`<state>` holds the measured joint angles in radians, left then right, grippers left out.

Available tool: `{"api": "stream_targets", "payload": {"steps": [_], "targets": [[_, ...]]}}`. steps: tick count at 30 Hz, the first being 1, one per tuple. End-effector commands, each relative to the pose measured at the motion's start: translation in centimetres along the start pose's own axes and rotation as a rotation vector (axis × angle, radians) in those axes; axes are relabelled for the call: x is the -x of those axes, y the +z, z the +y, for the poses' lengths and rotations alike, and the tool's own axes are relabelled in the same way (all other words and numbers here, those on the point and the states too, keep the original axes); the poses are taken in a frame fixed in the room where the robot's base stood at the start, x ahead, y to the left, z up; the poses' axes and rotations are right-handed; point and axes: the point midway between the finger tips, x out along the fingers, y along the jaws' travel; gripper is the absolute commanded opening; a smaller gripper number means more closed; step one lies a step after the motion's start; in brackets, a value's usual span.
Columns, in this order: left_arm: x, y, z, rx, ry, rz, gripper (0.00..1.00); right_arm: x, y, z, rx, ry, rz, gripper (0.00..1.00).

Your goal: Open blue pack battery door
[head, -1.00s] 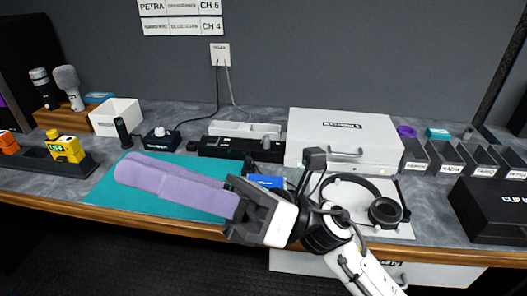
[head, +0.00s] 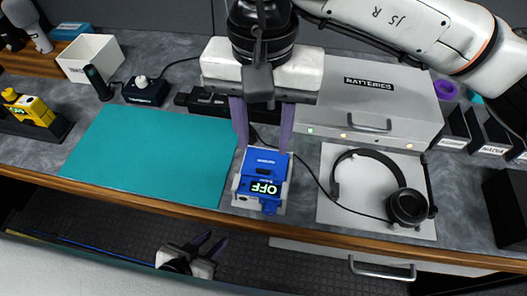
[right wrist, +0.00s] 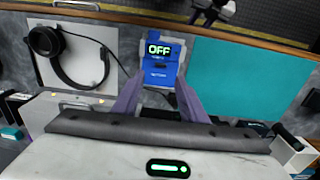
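The blue pack (head: 264,170) stands in a pale holder (head: 236,201) near the counter's front edge, right of the teal mat. Its lit display reads OFF, and it also shows in the right wrist view (right wrist: 158,66). I cannot make out the battery door's outline. My right gripper (head: 263,146) points down at the pack from behind, its purple fingers apart, with the fingertips near the pack's rear end. The right wrist view shows these fingers (right wrist: 158,88) open, with the pack just beyond the tips. My left gripper (head: 210,241) is low in front of the counter, fingers apart and empty.
The teal mat (head: 150,155) is clear. A headset (head: 405,205) lies on a white pad to the right, with a cable running beside the pack. A BATTERIES case (head: 380,100) stands behind. A white bin (head: 90,58) and a yellow device (head: 35,118) are at left.

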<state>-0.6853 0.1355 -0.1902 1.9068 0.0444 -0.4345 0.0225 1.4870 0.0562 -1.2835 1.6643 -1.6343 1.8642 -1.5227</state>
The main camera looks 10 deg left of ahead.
Motion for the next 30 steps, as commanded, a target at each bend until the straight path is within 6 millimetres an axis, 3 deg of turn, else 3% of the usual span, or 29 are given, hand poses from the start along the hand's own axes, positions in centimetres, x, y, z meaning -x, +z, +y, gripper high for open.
{"api": "stream_targets", "payload": {"steps": [6,12,25,30], "targets": [[0.6,-0.2,0.1,0.000,0.000,-0.006,0.31,-4.1,0.2,0.0,-0.002,-0.002,-0.007,0.39],[0.9,-0.5,0.1,0.000,0.000,-0.007,0.31,-7.0,0.1,-0.1,-0.001,-0.003,-0.005,0.39],[0.9,-0.7,0.1,0.000,0.001,-0.003,0.31,-8.2,0.1,-0.1,-0.002,-0.005,-0.003,0.39],[0.9,-0.8,0.1,-0.001,0.001,-0.002,0.31,-8.1,0.1,-0.1,-0.002,-0.005,-0.004,0.10]]}}
